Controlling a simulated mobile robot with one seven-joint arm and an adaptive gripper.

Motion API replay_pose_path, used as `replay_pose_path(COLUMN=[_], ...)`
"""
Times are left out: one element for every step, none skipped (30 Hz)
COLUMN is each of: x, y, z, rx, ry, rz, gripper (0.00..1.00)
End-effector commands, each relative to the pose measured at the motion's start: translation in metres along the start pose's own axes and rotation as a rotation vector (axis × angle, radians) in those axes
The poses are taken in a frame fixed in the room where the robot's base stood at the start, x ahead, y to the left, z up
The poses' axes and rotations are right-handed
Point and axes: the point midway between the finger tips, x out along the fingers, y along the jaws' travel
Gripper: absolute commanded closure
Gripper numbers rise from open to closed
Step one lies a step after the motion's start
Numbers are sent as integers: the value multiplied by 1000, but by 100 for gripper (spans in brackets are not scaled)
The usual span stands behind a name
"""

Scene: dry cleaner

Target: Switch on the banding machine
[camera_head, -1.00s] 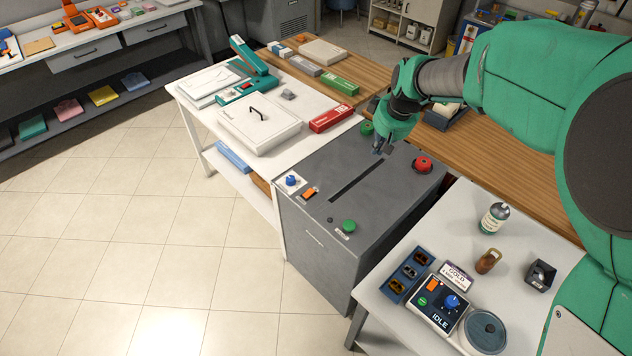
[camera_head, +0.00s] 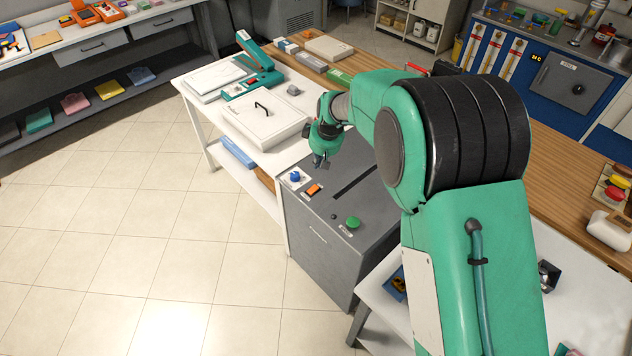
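The grey machine that looks like the banding machine (camera_head: 322,238) stands between two white tables, with a dark slot (camera_head: 362,185) in its top. On its near left edge are a blue knob (camera_head: 295,176) and an orange rocker switch (camera_head: 313,190). A green button (camera_head: 352,222) sits at its front corner. The red button on its far right is hidden behind my arm now. My gripper (camera_head: 321,163) points down over the machine's left part, just above the orange switch in the picture, seemingly not touching it. Its fingers are too small to judge open or shut.
The left white table (camera_head: 222,135) holds a white flat press (camera_head: 262,122) and a green sealer (camera_head: 252,75). The wooden counter (camera_head: 543,140) runs behind. The tiled floor (camera_head: 150,220) at left is clear.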

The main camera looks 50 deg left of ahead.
Motion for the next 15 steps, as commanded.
replay_pose_path(x=[0, 0, 0, 0, 0, 0, 0, 0, 0, 1, 1, 3, 4, 6, 8], y=[0, 0, 0, 0, 0, 0, 0, 0, 0, 0, 0, 0, 0, 0, 0], z=[0, 0, 0, 0, 0, 0, 0, 0, 0, 0, 0, 0, 0, 0, 0], rx=[0, 0, 0, 0, 0, 0, 0, 0, 0, 0, 0, 0, 0, 0, 0], ry=[0, 0, 0, 0, 0, 0, 0, 0, 0, 0, 0, 0, 0, 0, 0], rz=[0, 0, 0, 0, 0, 0, 0, 0, 0, 0, 0, 0, 0, 0, 0], gripper=[100, 100, 100, 100, 100, 100, 100, 100, 100, 100, 100, 100, 100, 100, 100])
